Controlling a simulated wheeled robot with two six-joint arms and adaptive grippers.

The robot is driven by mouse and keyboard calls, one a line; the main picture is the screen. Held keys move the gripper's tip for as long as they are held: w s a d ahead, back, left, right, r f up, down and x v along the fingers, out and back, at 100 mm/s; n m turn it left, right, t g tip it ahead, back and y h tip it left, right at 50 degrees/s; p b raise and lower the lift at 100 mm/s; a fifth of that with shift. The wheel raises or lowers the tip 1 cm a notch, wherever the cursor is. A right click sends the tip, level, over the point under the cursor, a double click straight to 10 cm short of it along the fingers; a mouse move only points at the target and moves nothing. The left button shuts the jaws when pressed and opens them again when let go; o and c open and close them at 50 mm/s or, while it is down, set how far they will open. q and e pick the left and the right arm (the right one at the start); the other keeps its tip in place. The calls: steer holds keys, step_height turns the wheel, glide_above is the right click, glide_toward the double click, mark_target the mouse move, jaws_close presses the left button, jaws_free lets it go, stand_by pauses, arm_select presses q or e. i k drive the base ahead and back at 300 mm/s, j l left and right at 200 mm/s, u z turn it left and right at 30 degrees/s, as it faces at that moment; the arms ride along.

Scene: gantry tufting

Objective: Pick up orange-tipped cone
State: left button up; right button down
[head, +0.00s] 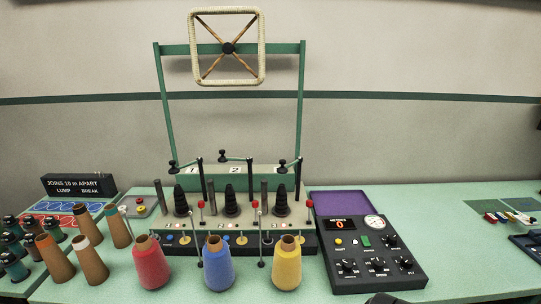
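Several bare brown cones stand at the left of the green table in the head view. The front-left cone (55,260) has a tip that looks orange. The cone beside it (91,262) has a pale, whitish tip. A cone behind (118,229) looks teal-tipped. All stand upright and apart from any gripper.
Red (151,266), blue (218,267) and yellow (287,266) yarn cones stand in front of the green gantry machine (235,172). Several dark-topped teal spools (14,268) crowd the far left. A black control box (373,264) stands right of centre. The table beyond it is mostly clear.

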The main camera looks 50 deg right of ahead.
mark_target(60, 268)
steer(key=z, duration=1.2)
steer(key=u, duration=1.3)
steer(key=z, duration=1.3)
steer(key=u, duration=1.3)
steer(key=i+j+u, duration=0.1)
steer(key=i+j, duration=0.4)
